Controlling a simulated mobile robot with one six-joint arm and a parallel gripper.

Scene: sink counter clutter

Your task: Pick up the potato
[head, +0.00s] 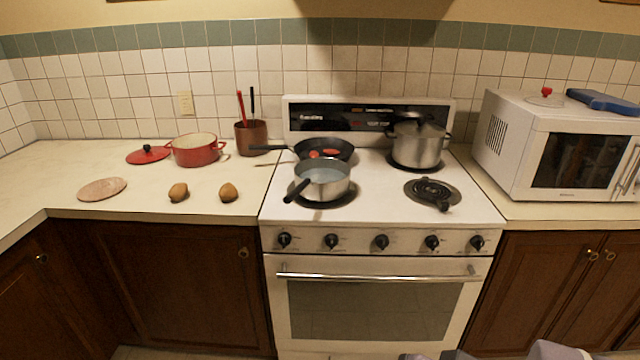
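Two small brown potato-like lumps lie on the left counter near its front edge. The left lump (178,192) is lumpy and slightly darker on top. The right lump (228,192) is smoother and rounded, a short gap away, nearer the stove. I cannot tell for certain which of them is a potato. Both rest on the counter with nothing touching them. My gripper is not in view; only grey parts of my own arm show at the bottom right edge.
A round board (102,189), red pot (195,150), red lid (148,154) and brown utensil holder (251,139) share the left counter. The stove holds a saucepan (323,182), frying pan (342,146) and stockpot (415,148). A microwave (515,165) stands right. Counter around the lumps is clear.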

